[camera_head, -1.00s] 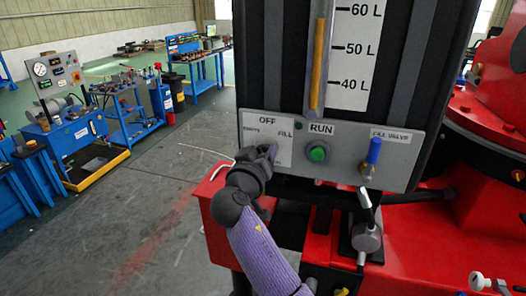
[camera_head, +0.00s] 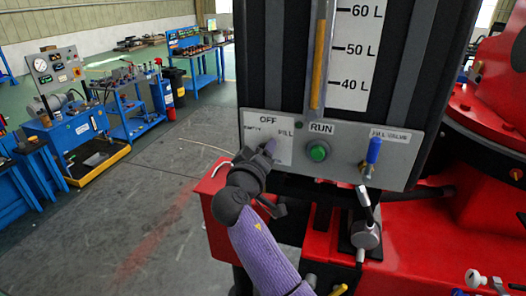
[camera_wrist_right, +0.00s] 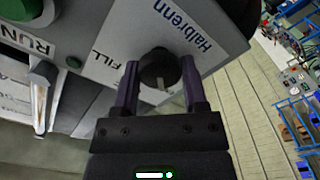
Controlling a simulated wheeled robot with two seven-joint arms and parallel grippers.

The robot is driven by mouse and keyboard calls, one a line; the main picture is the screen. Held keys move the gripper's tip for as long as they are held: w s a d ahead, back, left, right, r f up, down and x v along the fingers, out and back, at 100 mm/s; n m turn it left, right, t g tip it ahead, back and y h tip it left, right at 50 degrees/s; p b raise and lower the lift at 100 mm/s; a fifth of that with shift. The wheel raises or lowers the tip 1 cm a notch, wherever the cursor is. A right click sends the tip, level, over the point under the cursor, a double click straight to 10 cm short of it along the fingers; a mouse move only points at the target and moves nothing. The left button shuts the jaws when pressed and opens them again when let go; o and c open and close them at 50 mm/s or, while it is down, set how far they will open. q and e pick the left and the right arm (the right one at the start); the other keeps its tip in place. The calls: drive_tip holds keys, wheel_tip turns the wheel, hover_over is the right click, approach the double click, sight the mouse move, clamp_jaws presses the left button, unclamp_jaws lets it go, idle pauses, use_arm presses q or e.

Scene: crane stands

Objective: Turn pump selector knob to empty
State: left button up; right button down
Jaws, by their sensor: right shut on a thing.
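The selector knob (camera_wrist_right: 158,68) is a dark round knob with a white mark, on a white label plate (camera_wrist_right: 120,30) in the right wrist view. My right gripper (camera_wrist_right: 160,88) has its two purple fingers on either side of the knob and is shut on it. The white mark points down toward the gripper's palm. In the head view my right gripper (camera_head: 262,155) reaches up to the panel plate marked OFF, FILL and a partly covered word at left, and hides the knob. My left gripper is not in view.
The grey panel (camera_head: 340,160) also carries a green RUN button (camera_head: 318,151) and a blue-handled fill valve (camera_head: 374,152). Red machine bodywork (camera_head: 430,230) lies below and right. Blue workbenches (camera_head: 75,135) stand at left, with open floor between.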

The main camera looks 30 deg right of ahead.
drive_tip(key=shift+c, duration=0.9)
unclamp_jaws()
drive_tip(key=b+v, duration=0.3)
drive_tip(key=v, duration=0.7)
